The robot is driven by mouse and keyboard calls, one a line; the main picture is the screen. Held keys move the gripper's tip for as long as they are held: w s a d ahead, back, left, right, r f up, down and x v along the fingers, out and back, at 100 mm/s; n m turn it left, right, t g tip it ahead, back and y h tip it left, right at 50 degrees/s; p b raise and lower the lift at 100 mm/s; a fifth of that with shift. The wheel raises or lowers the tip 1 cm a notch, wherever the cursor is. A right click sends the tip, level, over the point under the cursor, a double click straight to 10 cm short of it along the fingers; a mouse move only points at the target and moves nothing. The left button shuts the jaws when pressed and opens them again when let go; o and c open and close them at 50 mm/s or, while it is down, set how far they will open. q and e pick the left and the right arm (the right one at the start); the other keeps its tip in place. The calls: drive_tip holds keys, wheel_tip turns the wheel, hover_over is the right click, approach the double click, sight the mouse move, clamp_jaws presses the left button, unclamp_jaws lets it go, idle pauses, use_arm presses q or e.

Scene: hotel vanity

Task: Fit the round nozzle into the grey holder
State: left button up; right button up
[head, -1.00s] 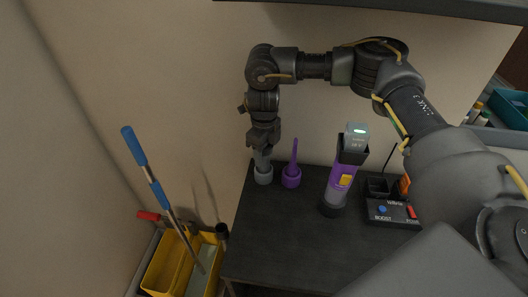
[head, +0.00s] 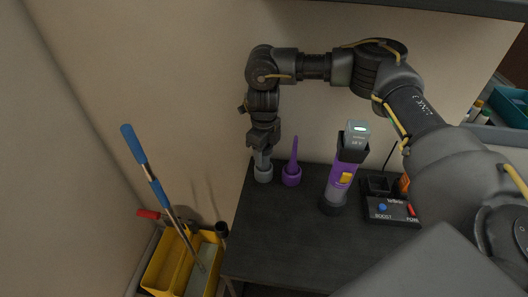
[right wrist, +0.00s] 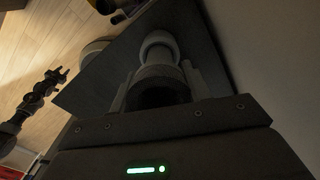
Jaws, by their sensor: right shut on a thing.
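My right gripper (head: 263,156) points down at the back left of the dark table, shut on the grey round nozzle (right wrist: 160,72). The nozzle shows a round dark opening between the fingers in the right wrist view. The grey holder (head: 263,176) is a short round cup directly below the gripper. It appears as a pale ring beyond the nozzle in the right wrist view (right wrist: 158,40). The nozzle's lower end is at the holder's mouth; I cannot tell whether it is inside.
A purple cone nozzle (head: 292,158) stands upright in a purple holder (head: 291,178) just right of the grey holder. A purple and grey handheld device (head: 341,178) and a black control box (head: 391,210) stand farther right. The table front (head: 275,235) is clear. A yellow bucket (head: 166,266) stands left.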

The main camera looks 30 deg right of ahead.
drive_tip(key=shift+f+b, duration=0.45)
drive_tip(key=shift+f, duration=0.3)
drive_tip(key=shift+f, duration=0.3)
idle(0.8)
drive_tip(key=o, duration=1.1)
wheel_tip(320, 180, up, 8)
drive_tip(key=shift+f+b, duration=0.25)
drive_tip(key=shift+b, duration=0.1)
drive_tip(key=shift+w+a, duration=0.1)
